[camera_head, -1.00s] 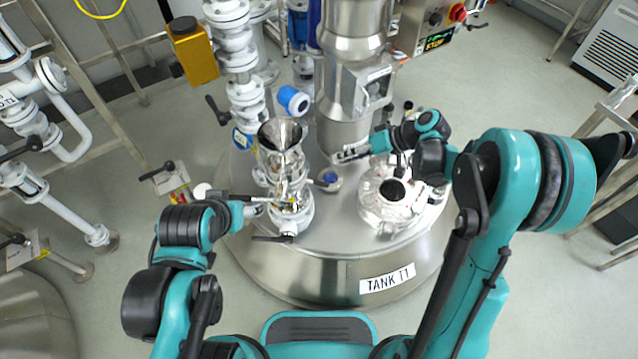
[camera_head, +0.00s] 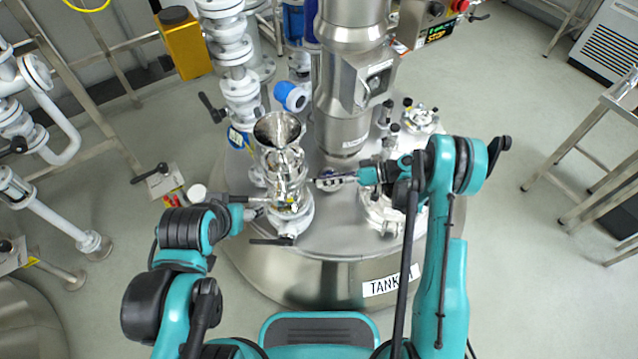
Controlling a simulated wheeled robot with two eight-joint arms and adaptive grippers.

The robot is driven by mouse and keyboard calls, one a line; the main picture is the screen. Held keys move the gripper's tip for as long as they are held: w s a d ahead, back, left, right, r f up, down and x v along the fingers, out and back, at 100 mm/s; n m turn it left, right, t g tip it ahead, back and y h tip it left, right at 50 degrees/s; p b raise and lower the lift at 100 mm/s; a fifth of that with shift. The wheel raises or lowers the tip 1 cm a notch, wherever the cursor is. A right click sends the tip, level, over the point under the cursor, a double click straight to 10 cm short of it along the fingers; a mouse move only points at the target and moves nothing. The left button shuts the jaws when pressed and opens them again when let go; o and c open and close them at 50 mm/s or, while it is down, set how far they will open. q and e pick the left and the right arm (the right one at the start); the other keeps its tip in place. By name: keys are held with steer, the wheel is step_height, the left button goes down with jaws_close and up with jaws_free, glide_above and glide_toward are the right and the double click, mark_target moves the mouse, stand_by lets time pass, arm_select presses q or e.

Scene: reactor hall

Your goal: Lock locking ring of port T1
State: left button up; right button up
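The tank T1 (camera_head: 330,285) has a steel lid carrying a metal funnel (camera_head: 277,130) on a stacked steel fitting (camera_head: 287,190), left of the central column. A locking ring cannot be clearly made out on this fitting. My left gripper (camera_head: 266,204) is at the left side of the fitting, at its lower part; I cannot tell whether it touches or is closed. My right gripper (camera_head: 325,183) is right of the fitting, pointing left, with a small gap between them. Its finger opening is too small to judge.
The steel column (camera_head: 345,110) rises behind my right gripper. A round white-and-steel port (camera_head: 382,212) lies under my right forearm. A black-handled valve (camera_head: 272,241) sticks out in front of the fitting. White pipework (camera_head: 230,65) stands behind left.

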steer(key=shift+b+x, duration=0.3)
steer(key=shift+x, duration=1.1)
jaws_close()
